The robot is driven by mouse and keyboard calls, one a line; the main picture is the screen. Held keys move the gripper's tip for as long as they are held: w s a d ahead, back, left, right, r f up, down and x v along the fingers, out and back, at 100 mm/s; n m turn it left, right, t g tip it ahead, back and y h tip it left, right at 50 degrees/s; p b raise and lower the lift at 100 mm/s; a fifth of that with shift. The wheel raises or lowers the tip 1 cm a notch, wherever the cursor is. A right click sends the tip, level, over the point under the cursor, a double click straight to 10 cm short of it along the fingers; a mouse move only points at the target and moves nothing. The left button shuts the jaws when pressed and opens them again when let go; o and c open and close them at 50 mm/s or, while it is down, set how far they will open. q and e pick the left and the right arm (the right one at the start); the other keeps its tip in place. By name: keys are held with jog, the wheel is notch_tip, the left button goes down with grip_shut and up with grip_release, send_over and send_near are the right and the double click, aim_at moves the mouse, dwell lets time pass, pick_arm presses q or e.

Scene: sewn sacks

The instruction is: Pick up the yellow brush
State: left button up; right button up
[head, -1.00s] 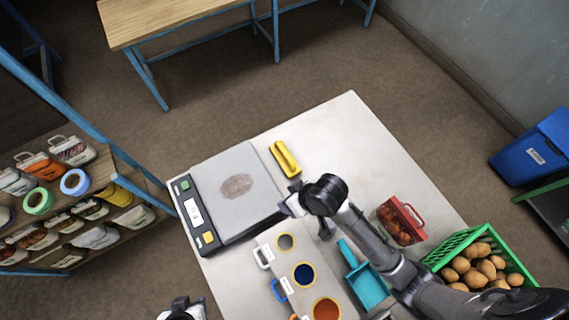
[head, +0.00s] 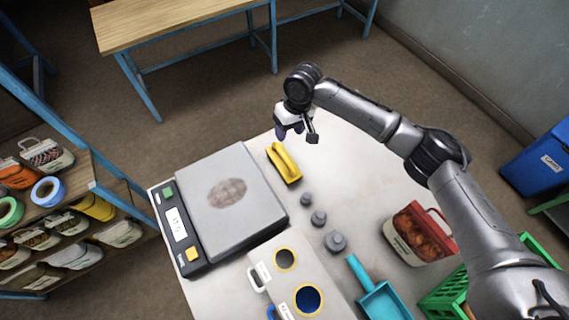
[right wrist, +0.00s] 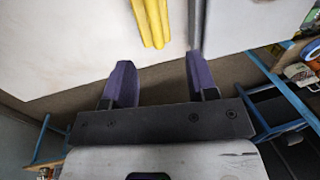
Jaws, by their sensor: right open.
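The yellow brush (head: 284,163) lies on the pale table (head: 340,180) beside the scale, near the table's far edge. In the right wrist view the brush (right wrist: 152,20) shows at the top, beyond the fingers. My right gripper (head: 294,132) is above the far edge of the table, just past the brush in the head view, and does not touch it. In the right wrist view its two purple fingers (right wrist: 153,82) are apart with nothing between them. My left gripper is not in the head view now.
A grey scale (head: 245,195) stands left of the brush. A green crate (head: 528,242) is at right.

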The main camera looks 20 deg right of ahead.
aim_at(285, 155)
jog(key=f, duration=0.5)
jog(key=a+f, duration=0.1)
jog(key=f, duration=0.2)
jog(key=shift+s+f, duration=0.1)
jog(key=shift+s+a+f, duration=0.1)
jog(key=shift+a+f, duration=0.1)
jog(key=shift+f, duration=1.15)
jog(key=shift+s+a+f, duration=0.1)
jog(key=shift+a+f, duration=0.05)
jog(key=shift+f, duration=1.15)
grip_shut()
